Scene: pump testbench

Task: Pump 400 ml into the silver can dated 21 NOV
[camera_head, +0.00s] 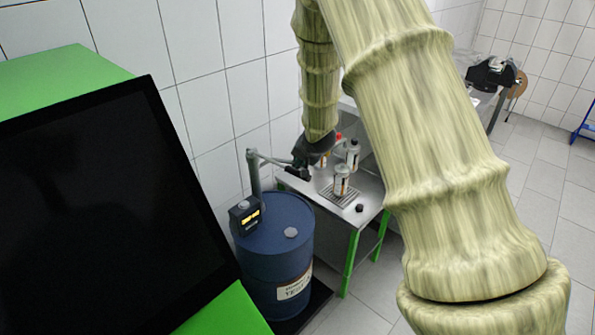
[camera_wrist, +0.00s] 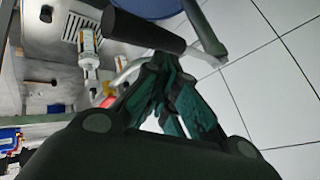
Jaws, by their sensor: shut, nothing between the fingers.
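The blue drum (camera_head: 275,255) carries a pump post (camera_head: 253,172) with a spout reaching right over the steel table (camera_head: 310,190). A small meter with a lit yellow display (camera_head: 246,215) sits on the drum. A silver can (camera_head: 341,182) stands upright on the table's drain grate (camera_head: 340,198); it also shows in the wrist view (camera_wrist: 88,52). Another silver can (camera_head: 352,153) stands behind it. No date is legible. My gripper (camera_head: 300,171) is beside the spout's end, partly hidden; in the wrist view its fingers (camera_wrist: 172,85) are shut and empty, close to a dark cylindrical bar (camera_wrist: 145,30).
A black cap (camera_head: 360,208) lies on the table's front right. Something red (camera_head: 338,136) stands behind the cans. A large black screen (camera_head: 100,215) on a green housing fills the left. My arm hides much of the right. Tiled floor (camera_head: 525,195) is clear beyond.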

